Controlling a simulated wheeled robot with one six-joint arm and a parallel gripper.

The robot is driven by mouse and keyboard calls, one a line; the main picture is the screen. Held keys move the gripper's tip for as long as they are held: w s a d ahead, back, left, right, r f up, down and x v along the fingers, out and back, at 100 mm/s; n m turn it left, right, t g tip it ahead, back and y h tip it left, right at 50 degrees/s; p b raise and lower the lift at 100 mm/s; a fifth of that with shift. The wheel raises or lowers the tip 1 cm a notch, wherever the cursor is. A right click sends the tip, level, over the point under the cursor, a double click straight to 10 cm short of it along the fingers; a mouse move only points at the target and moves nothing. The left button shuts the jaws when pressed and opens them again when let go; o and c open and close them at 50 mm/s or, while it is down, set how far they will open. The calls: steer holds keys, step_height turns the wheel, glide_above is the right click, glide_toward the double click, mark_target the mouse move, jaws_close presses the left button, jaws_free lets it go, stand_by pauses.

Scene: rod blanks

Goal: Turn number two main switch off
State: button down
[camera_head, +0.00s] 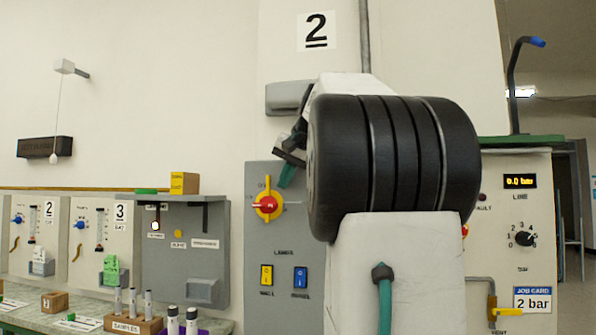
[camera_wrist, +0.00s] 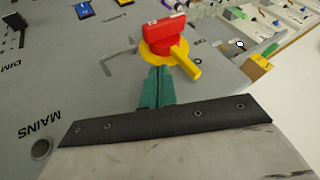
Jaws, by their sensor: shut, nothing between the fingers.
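The main switch (camera_head: 267,204) is a red knob on a yellow disc on the grey panel (camera_head: 259,235) below the "2" sign (camera_head: 317,31). Its yellow handle points up in the head view. In the wrist view the switch (camera_wrist: 165,42) is seen with the panel upside down, its handle towards the lower right. My gripper (camera_head: 287,175) is just above and right of the switch in the head view. In the wrist view my gripper's green fingers (camera_wrist: 157,84) are together and empty, with tips close to the yellow disc. I cannot tell whether they touch it.
A yellow rocker (camera_head: 267,275) and a blue rocker (camera_head: 300,277) sit lower on the panel. A gauge panel (camera_head: 526,225) stands right; a sample rack (camera_head: 132,325) stands lower left. My arm hides the panel's right part.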

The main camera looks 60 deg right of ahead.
steer(key=shift+w+a, duration=0.3)
steer(key=shift+w, duration=0.45)
steer(key=shift+w+a+r, duration=0.15)
steer(key=shift+w, duration=0.3)
steer(key=shift+r, duration=0.1)
steer(key=shift+a, duration=0.1)
